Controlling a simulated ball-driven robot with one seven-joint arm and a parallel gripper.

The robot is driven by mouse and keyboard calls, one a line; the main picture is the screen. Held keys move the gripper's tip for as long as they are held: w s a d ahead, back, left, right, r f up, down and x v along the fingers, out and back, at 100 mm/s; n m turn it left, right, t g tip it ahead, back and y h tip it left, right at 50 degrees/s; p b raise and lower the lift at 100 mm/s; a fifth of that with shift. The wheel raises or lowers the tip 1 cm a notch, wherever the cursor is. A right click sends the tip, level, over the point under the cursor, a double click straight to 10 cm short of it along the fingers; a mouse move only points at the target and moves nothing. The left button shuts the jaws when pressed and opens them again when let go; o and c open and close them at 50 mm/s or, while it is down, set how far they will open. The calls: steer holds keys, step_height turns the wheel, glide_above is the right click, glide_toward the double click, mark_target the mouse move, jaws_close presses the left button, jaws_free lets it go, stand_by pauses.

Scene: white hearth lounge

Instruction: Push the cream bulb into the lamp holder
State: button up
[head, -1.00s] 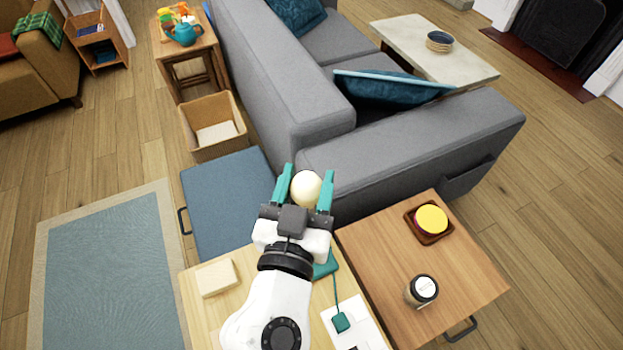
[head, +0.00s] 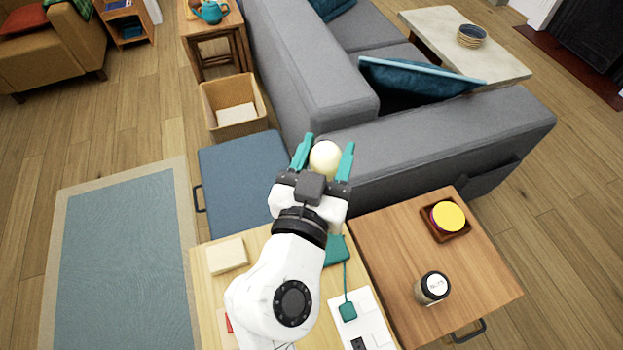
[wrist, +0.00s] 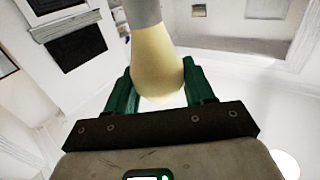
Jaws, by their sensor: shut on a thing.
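My gripper (head: 323,160) is shut on the cream bulb (head: 326,158), which sits between its teal fingers in the head view. In the wrist view the same bulb (wrist: 160,72) is held by its round end between the fingers. Its narrower end and a grey cap (wrist: 142,12) point away from the gripper and run out of the top of the picture. The bulb is in the air, past the far edge of the pale wooden table as the head view shows it. I cannot make out a lamp holder in either view.
On the pale table (head: 212,285) are a cream block (head: 227,255), a teal object (head: 335,250) and a white power strip (head: 368,325). A brown table (head: 400,245) holds a yellow button (head: 447,216) and a jar (head: 432,288). A grey sofa (head: 440,145) stands beyond.

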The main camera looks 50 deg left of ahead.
steer(key=w, duration=0.1)
steer(key=w+a+f, duration=0.1)
steer(key=shift+w, duration=0.3)
steer(key=shift+d+f+b, duration=0.1)
steer(key=shift+f+b, duration=0.05)
steer(key=shift+b, duration=0.25)
step_height(320, 180, down, 5)
steer(key=b, duration=0.5)
steer(key=shift+b, duration=0.3)
steer(key=shift+b, duration=0.7)
stand_by(1.3)
steer(key=shift+f+b, duration=1.15)
steer(key=shift+b, duration=0.15)
stand_by(0.3)
steer(key=o, duration=1.2)
